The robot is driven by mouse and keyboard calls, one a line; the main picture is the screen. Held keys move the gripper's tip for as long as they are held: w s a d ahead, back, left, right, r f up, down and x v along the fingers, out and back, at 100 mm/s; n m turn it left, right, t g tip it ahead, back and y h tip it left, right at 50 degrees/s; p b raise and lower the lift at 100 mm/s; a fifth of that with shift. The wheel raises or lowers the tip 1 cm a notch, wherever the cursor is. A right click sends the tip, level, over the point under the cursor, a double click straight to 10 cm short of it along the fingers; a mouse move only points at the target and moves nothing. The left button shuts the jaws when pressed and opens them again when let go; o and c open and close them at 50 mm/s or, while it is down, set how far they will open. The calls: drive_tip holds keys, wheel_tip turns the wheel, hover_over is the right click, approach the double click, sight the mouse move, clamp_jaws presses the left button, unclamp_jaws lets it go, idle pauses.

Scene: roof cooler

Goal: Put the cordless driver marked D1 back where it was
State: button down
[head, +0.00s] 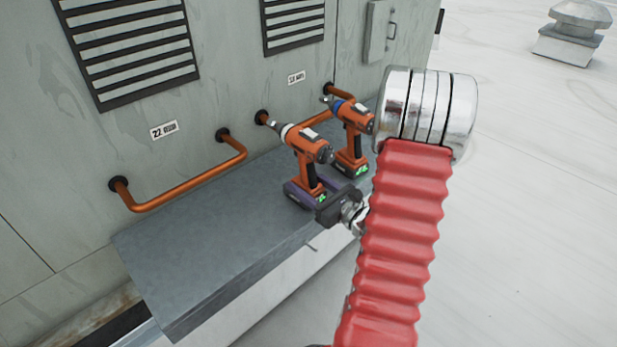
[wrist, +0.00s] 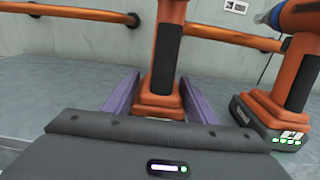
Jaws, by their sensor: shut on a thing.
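An orange and black cordless driver (head: 306,150) stands upright over the grey ledge (head: 190,255), with its nose pointing to the wall. My gripper (head: 307,190) has its purple fingers shut on the sides of this driver near its foot; the wrist view also shows its handle (wrist: 168,55) between the fingers. I cannot tell whether it touches the ledge. A second orange driver (head: 353,132), with a blue collar, stands just right of it; it also shows in the wrist view (wrist: 298,65). I can read no D1 mark on either driver.
Copper pipes (head: 190,187) run along the wall behind the ledge, close behind the drivers. Small label plates (head: 163,130) and louvred vents (head: 130,45) are on the wall. The left part of the ledge is bare. The white roof is open at right.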

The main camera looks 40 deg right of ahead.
idle(0.3)
drive_tip(key=c, duration=0.8)
unclamp_jaws()
drive_tip(key=shift+o, duration=0.2)
drive_tip(key=s, duration=1.2)
drive_tip(key=shift+d, duration=0.2)
